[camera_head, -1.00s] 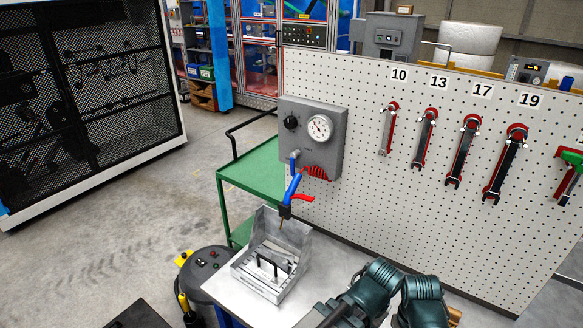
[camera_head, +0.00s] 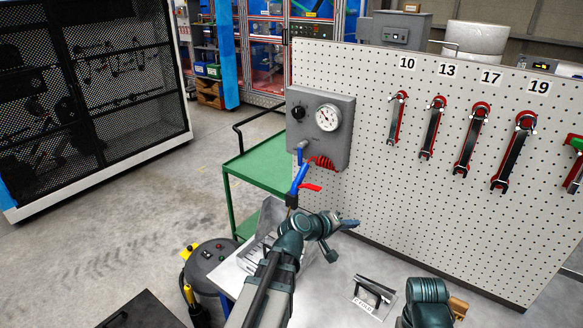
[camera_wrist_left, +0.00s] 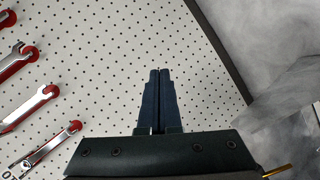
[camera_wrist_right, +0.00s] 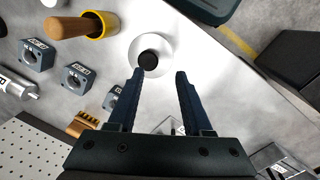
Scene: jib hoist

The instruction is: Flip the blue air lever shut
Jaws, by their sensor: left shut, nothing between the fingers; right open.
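A grey air panel (camera_head: 322,158) with a round gauge (camera_head: 328,117) and a black knob is on the left end of the pegboard. Below it hangs a blue lever-like part (camera_head: 300,178) on a grey fitting, slanting down to the left. A red handle piece (camera_head: 311,187) sticks out to its right. My left gripper (camera_head: 348,224) is shut and empty, below and right of the blue part and apart from it. In the left wrist view its fingers (camera_wrist_left: 159,72) are together in front of the pegboard. My right gripper (camera_wrist_right: 160,72) is open and empty over the table.
A labelled plate with a black handle (camera_head: 375,293) lies nearer. Wrenches (camera_head: 471,140) hang to the right. A green cart (camera_head: 258,172) and a grey vacuum (camera_head: 212,262) stand left.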

